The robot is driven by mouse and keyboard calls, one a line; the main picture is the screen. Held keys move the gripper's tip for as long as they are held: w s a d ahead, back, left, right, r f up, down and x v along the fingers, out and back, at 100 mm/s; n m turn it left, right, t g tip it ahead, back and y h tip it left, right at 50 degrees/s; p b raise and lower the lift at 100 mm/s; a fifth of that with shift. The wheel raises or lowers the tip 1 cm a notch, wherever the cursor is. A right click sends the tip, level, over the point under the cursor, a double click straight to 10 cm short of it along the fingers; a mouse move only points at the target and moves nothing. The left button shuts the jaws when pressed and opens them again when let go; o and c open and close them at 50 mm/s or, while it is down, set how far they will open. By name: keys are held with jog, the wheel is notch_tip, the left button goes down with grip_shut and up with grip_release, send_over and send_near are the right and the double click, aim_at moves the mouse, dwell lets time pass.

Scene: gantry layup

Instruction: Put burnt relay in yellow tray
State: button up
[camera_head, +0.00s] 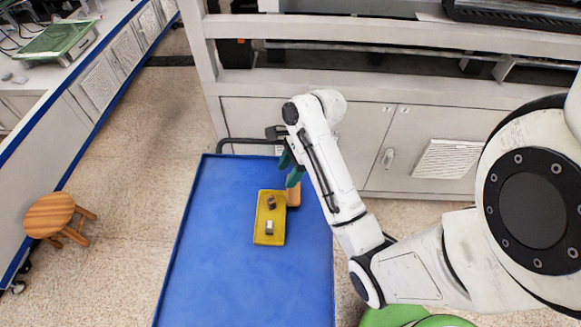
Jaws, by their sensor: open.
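The yellow tray (261,239) lies on the blue top of a cart. A small dark brown block (271,202) and a small grey-white block (269,227) sit in it; the dark one looks like the burnt relay, but it is too small to be sure. My gripper (290,169) is open, its teal fingers above the cart just beyond the tray's upper right corner. An orange-brown block (294,195) stands beside the tray's right edge, below the fingers and partly hidden by my arm. I see nothing held between the fingers.
The blue cart top (210,260) is clear left of and below the tray. A dark cart handle (249,141) and grey cabinets (250,115) stand behind it. A wooden stool (49,214) is on the floor at left, near a white bench (75,75).

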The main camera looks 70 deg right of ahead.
jog(key=shift+s+d+r, duration=0.15)
jog(key=shift+r, duration=0.2)
jog(key=s+a+f+n+g, duration=0.1)
jog(key=a+f+n, duration=0.1)
jog(key=a+n, duration=0.45)
jog(key=s+a+f+n, duration=0.1)
jog(key=a+f+n, duration=0.1)
jog(key=a+n, duration=0.45)
jog(key=s+a+n+g+h, duration=0.1)
jog(key=s+a+n+h, duration=0.2)
jog(key=s+n, duration=0.5)
jog(key=n, duration=0.5)
jog(key=shift+n+h, duration=0.3)
jog(key=shift+h, duration=0.1)
jog(key=shift+a, duration=0.1)
